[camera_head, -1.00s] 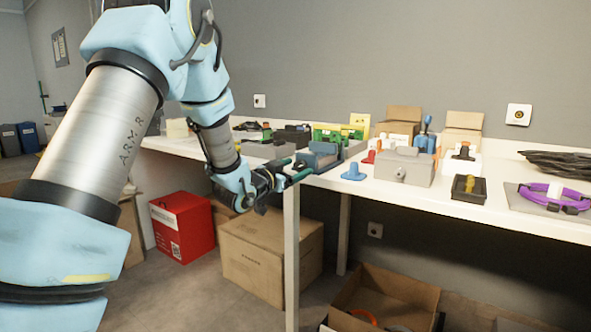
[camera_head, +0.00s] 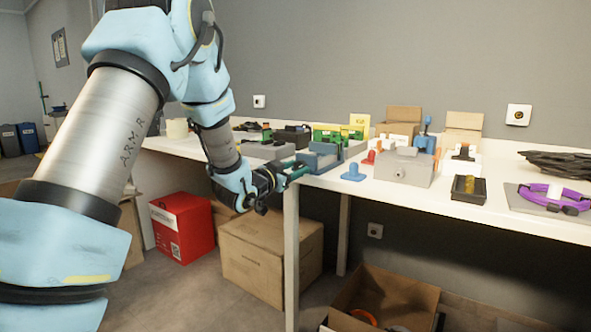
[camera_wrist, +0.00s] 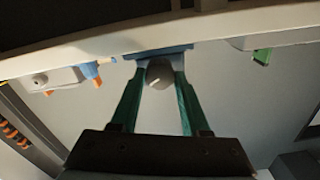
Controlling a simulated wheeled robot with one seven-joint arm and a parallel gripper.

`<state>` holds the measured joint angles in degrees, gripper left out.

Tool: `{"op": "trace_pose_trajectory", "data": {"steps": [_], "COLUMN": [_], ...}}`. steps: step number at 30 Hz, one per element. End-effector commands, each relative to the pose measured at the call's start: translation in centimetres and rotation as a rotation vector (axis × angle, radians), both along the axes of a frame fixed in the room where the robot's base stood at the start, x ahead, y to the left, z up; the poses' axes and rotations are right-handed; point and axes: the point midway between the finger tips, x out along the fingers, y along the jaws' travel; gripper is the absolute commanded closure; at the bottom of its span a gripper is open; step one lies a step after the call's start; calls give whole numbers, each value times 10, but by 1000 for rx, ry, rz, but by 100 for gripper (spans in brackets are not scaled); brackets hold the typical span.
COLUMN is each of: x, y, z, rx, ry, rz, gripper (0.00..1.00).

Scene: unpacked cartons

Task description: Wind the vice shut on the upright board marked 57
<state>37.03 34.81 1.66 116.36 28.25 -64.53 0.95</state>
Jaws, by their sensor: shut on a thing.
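The blue-grey vice (camera_head: 320,157) stands at the near edge of the white table, just beyond my gripper (camera_head: 294,170). In the wrist view, my gripper (camera_wrist: 161,68) has its two green fingers on either side of a round grey knob (camera_wrist: 160,76) with a white mark, in front of a blue part of the vice (camera_wrist: 158,51). The fingers are shut on this knob. Green upright pieces (camera_head: 327,134) show behind the vice in the head view. I cannot read the number 57 or tell how far apart the jaws are.
A grey box (camera_head: 404,166), a small blue piece (camera_head: 353,173) and a black tray (camera_head: 468,188) lie right of the vice. Small cartons (camera_head: 403,117) stand at the back. A red box (camera_head: 181,226) and a cardboard box (camera_head: 270,258) are on the floor below.

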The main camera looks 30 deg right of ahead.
Motion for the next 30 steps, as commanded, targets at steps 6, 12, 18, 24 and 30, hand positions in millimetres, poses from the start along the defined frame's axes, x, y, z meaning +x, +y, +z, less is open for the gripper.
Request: {"op": "trace_pose_trajectory", "data": {"steps": [6,12,18,24,30], "x": [0,0,-1,-1,-1], "y": [0,0,-1,-1,-1], "z": [0,-2,-4,-5,-6], "rx": [1,23,77,161,254], "ry": [-3,-40,-143,-296,-463], "rz": [0,-1,-1,-2,-1], "gripper": [100,100,100,100,100]}}
